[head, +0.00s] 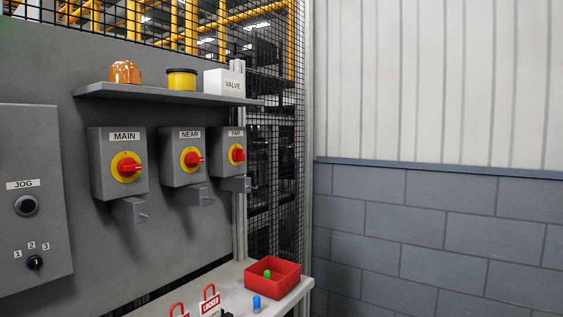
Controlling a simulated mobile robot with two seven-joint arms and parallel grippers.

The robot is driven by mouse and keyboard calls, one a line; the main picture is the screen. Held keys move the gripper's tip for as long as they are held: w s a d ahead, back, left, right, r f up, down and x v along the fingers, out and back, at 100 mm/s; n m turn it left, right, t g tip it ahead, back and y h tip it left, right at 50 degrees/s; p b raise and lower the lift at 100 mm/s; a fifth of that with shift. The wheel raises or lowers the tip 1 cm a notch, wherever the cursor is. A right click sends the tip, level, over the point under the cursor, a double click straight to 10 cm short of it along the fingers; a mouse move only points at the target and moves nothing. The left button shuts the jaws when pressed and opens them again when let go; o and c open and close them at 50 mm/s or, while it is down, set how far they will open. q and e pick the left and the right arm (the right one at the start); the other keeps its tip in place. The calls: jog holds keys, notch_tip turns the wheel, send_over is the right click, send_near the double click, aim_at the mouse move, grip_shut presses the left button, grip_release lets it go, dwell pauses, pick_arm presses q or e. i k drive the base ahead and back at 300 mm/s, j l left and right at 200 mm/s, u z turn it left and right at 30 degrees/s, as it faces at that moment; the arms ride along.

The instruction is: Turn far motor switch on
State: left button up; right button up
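The far motor switch is a grey box labelled FAR (229,143) on the grey panel, at the right end of a row of three. Its red knob (238,154) sits on a yellow disc, and a small grey bracket (236,184) is below it. The knob's handle points to the right; its on or off marks are too small to read. The NEAR box (183,178) and the MAIN box (103,165) stand to its left with similar red knobs. Neither of my grippers is in view.
A shelf (150,93) above the boxes holds an orange dome, a yellow container and a VALVE box (225,83). A JOG box (40,240) is at left. Below, a ledge (225,285) carries red padlocks, a blue item and a red bin (285,284). A mesh fence stands behind.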

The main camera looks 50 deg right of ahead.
aim_at(238, 154)
jog(key=z, duration=1.4)
jog(key=k, duration=0.2)
jog(key=k+j+u, duration=0.1)
jog(key=k+u, duration=0.4)
jog(key=u, duration=1.25)
jog(key=l+u, duration=0.35)
jog(key=l, duration=1.1)
jog(key=k+l, duration=0.1)
jog(key=l, duration=0.65)
